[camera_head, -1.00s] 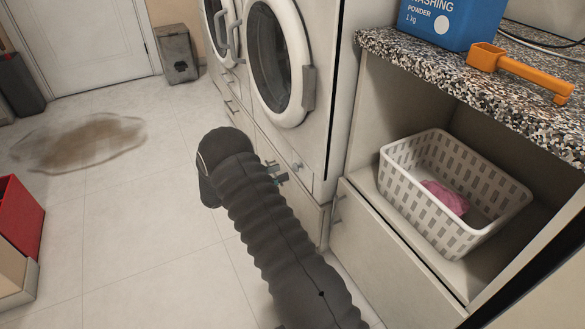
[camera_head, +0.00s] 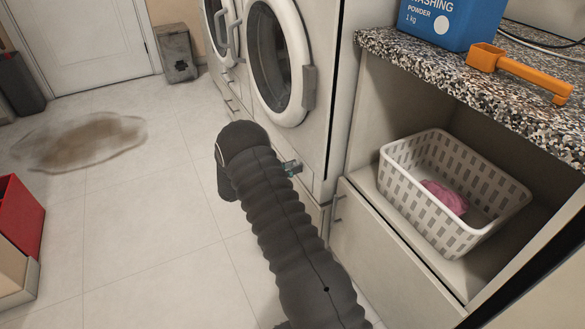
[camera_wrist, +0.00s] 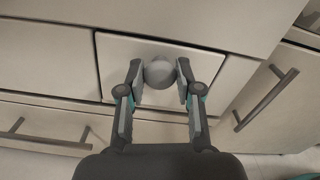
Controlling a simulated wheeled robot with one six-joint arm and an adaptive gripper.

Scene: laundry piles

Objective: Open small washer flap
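Whether either finger touches the knob is hard to tell. In the head view my gripper (camera_head: 291,168) is mostly hidden behind my dark sleeved arm, low by the washer (camera_head: 325,110), and the flap is hidden there.
A drawer handle (camera_wrist: 265,98) lies right of the flap and another (camera_wrist: 45,140) lower left. The cabinet (camera_head: 385,255) with a white basket (camera_head: 400,185) stands right of the washer.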

